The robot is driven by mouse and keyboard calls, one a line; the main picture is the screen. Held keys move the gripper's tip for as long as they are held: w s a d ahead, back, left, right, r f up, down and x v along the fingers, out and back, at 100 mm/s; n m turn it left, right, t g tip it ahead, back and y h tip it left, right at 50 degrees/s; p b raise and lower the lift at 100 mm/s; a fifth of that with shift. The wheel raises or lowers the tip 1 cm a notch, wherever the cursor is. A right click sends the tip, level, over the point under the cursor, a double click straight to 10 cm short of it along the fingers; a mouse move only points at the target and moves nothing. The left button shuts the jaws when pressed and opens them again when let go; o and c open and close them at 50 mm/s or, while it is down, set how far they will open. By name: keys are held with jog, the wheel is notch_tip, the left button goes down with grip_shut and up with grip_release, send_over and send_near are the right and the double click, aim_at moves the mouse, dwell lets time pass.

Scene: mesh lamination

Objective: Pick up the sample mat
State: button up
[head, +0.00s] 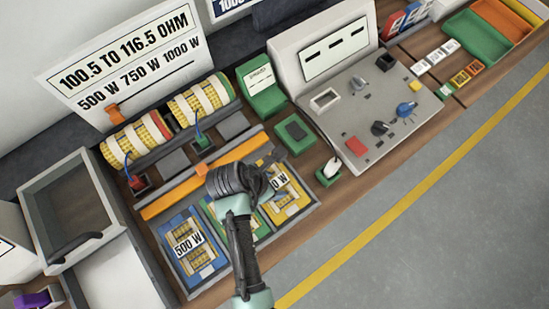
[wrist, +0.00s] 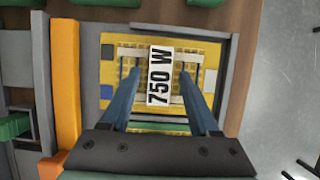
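Three coloured plates with mesh mats lie in a grey tray: blue marked 500 W (head: 187,245), a middle green one (head: 258,222) and yellow (head: 292,199) at the right. No label reads "sample mat", so I cannot tell which is meant. My gripper (head: 272,183) is over the yellow plate and partly hides it and the green one. In the wrist view, my gripper (wrist: 157,72) is open, with its blue fingers on either side of the 750 W label (wrist: 160,75) above the yellow plate's pale mesh mat (wrist: 137,80). Contact cannot be told.
An orange bar (head: 205,175) lies along the tray's back edge. Two mesh rolls (head: 201,97) stand behind it. A grey control panel (head: 370,110) with knobs is at the right. A grey bin (head: 42,182) is at the left. The floor in front is clear.

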grip_shut()
